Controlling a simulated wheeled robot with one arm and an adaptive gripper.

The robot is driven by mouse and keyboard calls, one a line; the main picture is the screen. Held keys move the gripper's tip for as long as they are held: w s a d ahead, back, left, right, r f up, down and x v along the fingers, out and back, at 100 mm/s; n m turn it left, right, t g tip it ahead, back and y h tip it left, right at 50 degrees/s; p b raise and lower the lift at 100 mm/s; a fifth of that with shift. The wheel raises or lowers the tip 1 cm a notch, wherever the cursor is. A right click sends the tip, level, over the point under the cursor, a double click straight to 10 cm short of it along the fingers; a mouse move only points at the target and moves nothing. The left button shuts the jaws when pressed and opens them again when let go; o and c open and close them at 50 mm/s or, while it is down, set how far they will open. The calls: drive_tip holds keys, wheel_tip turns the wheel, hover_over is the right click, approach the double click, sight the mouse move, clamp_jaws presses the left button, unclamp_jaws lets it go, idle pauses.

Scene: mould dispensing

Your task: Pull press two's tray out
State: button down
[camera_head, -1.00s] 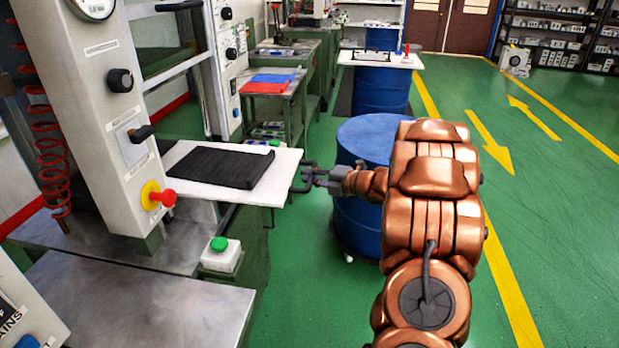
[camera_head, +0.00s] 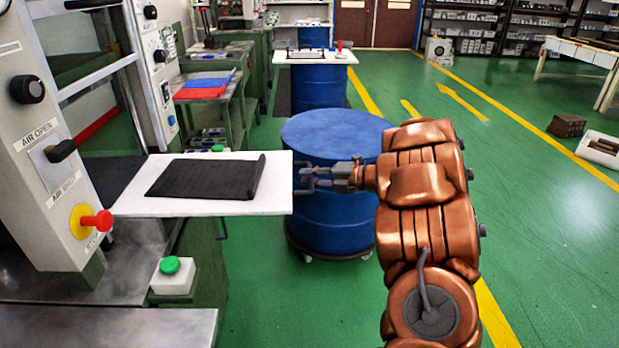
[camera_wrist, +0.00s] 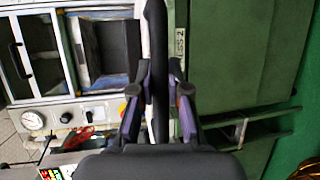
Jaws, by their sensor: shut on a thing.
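The tray (camera_head: 270,199) is a flat white plate that sticks out to the right from the press (camera_head: 45,110), over the floor. A black slab (camera_head: 205,178) with a raised right edge lies on it. My gripper (camera_head: 308,178) is at the tray's right end, closed on its dark handle. In the wrist view the handle (camera_wrist: 157,60) stands as a dark bar between the two fingers (camera_wrist: 159,90). The tray's left end is partly hidden by the press's control column.
A blue drum (camera_head: 335,135) on a wheeled base stands just behind my gripper. A red stop button (camera_head: 98,221) is on the press column.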

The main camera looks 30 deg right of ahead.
drive_tip(key=c, duration=1.1)
unclamp_jaws()
drive_tip(key=shift+c, duration=0.2)
drive_tip(key=v, duration=1.2)
